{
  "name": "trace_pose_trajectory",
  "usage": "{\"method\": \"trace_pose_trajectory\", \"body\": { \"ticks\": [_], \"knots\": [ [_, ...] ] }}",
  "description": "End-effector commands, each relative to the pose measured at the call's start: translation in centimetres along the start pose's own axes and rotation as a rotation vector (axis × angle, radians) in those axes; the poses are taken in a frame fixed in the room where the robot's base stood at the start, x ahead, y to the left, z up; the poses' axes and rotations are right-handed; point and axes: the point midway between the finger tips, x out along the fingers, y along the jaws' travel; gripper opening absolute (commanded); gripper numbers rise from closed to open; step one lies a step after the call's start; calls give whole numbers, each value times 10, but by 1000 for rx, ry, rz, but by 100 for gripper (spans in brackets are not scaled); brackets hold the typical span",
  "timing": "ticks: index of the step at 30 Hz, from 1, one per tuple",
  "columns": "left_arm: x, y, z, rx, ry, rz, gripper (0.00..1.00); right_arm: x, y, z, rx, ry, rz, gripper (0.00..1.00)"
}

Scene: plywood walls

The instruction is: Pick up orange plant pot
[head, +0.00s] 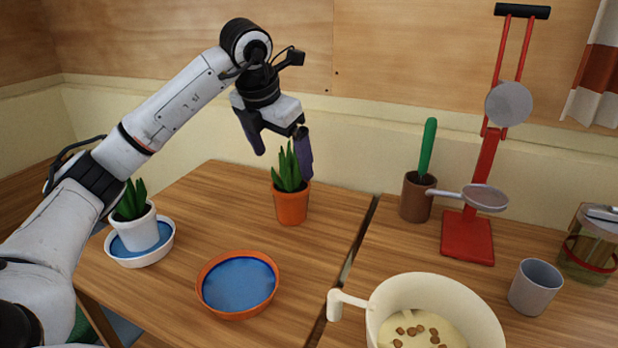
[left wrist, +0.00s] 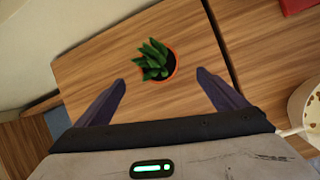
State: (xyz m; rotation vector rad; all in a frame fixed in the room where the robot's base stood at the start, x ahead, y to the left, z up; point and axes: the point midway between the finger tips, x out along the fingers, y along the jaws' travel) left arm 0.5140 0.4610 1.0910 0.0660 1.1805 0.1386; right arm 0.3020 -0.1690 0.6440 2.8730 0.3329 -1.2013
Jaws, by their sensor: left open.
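The orange plant pot (head: 291,206) with a green spiky plant stands upright near the back of the left wooden table. In the left wrist view the orange pot's rim (left wrist: 174,69) shows from above, ahead of and between the two open fingertips (left wrist: 160,80). Nothing is held. My right gripper is not in view.
An orange saucer (head: 207,308) with a blue inside lies in front of the pot. A white pot (head: 137,234) stands in a white saucer (head: 167,249) at left. A cream bowl (head: 484,310), brown cup (head: 414,203) and red stand (head: 467,238) are on the right table.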

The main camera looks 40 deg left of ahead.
Motion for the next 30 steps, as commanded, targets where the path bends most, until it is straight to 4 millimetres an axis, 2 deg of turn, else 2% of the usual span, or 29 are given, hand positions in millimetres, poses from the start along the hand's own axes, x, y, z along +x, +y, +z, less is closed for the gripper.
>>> {"method": "trace_pose_trajectory", "body": {
  "ticks": [1, 5, 14, 21, 30],
  "knots": [
    [9, 0, -1, -1, 5, 1, 92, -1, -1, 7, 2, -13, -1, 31],
    [30, 0, -1, 1, 6, 0, 92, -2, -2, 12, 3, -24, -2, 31],
    [56, 0, 1, 1, 5, -1, 92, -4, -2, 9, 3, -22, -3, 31],
    [91, 2, 2, 1, 5, -1, 92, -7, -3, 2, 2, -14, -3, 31],
    [97, 2, 2, 2, 1, 0, 92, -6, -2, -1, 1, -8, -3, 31]
  ]
}}
